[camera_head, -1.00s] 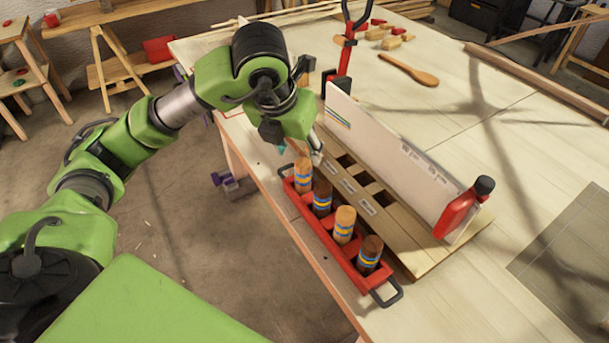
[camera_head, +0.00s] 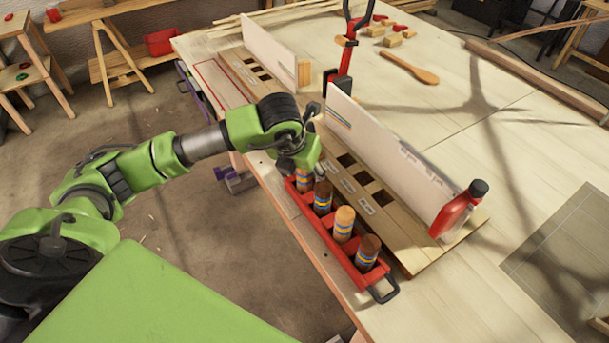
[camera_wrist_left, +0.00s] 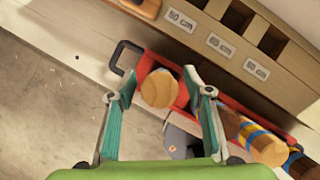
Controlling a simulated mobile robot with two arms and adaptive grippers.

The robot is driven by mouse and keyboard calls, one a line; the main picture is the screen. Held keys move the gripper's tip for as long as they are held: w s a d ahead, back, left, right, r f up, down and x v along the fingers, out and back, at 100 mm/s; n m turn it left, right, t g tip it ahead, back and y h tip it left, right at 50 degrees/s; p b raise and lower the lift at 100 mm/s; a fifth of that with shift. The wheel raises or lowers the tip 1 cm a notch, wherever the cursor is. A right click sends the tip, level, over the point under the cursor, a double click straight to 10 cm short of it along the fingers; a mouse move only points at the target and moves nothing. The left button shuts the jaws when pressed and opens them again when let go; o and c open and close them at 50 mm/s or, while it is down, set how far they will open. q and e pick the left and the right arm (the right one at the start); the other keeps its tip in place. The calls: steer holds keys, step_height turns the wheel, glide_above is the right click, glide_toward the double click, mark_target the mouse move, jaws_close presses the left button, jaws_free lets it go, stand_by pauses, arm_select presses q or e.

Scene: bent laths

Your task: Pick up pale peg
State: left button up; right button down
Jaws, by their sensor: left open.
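A pale wooden peg with blue and yellow bands (camera_head: 304,184) stands upright at the far end of a red tray (camera_head: 347,265). Its round top (camera_wrist_left: 160,88) shows in the left wrist view. My left gripper (camera_head: 310,168) is over this peg, and partly hides it in the head view. In the wrist view its two green fingers (camera_wrist_left: 165,92) are open, one on each side of the peg, with gaps; I cannot tell how low they reach. A dark peg (camera_head: 322,198), another pale peg (camera_head: 344,222) and a brown peg (camera_head: 367,251) stand in the same tray. My right gripper is not in view.
Beside the tray is a wooden rack with square holes and length labels (camera_head: 400,243), backed by an upright white board (camera_head: 385,160). A red bottle (camera_head: 457,212) stands at its near end. A wooden spoon (camera_head: 408,69) lies farther back. The tabletop to the right is mostly clear.

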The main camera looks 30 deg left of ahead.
arm_select(q)
steer(key=c, duration=1.2)
steer(key=shift+c, duration=0.2)
steer(key=shift+r, duration=0.2)
